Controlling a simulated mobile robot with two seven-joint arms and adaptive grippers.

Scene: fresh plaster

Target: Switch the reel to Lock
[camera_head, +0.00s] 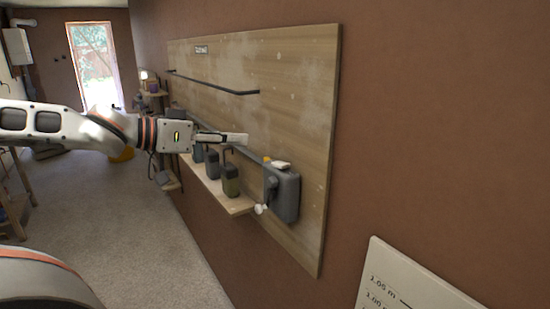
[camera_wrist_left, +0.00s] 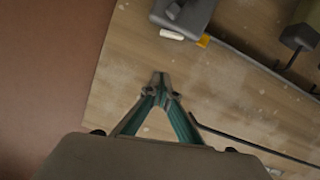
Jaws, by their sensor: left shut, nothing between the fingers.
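The grey unit (camera_head: 284,197), which looks like the reel, is mounted near the lower right end of the wooden board. A white lever-like piece (camera_head: 281,165) and a small yellow piece (camera_head: 267,159) sit at its top. A white knob (camera_head: 261,209) hangs at its lower left. In the left wrist view the unit (camera_wrist_left: 188,14) is cut by the top edge, with the white piece (camera_wrist_left: 172,35) and yellow piece (camera_wrist_left: 203,41) showing. My left gripper (camera_head: 244,139) is shut and empty, above and left of the unit, apart from it. Its fingertips (camera_wrist_left: 160,79) meet. My right gripper is not seen.
The wooden board (camera_head: 305,120) bears a dark rail (camera_head: 215,84). A white marked panel (camera_head: 410,285) stands at the lower right. The floor at left is mostly open.

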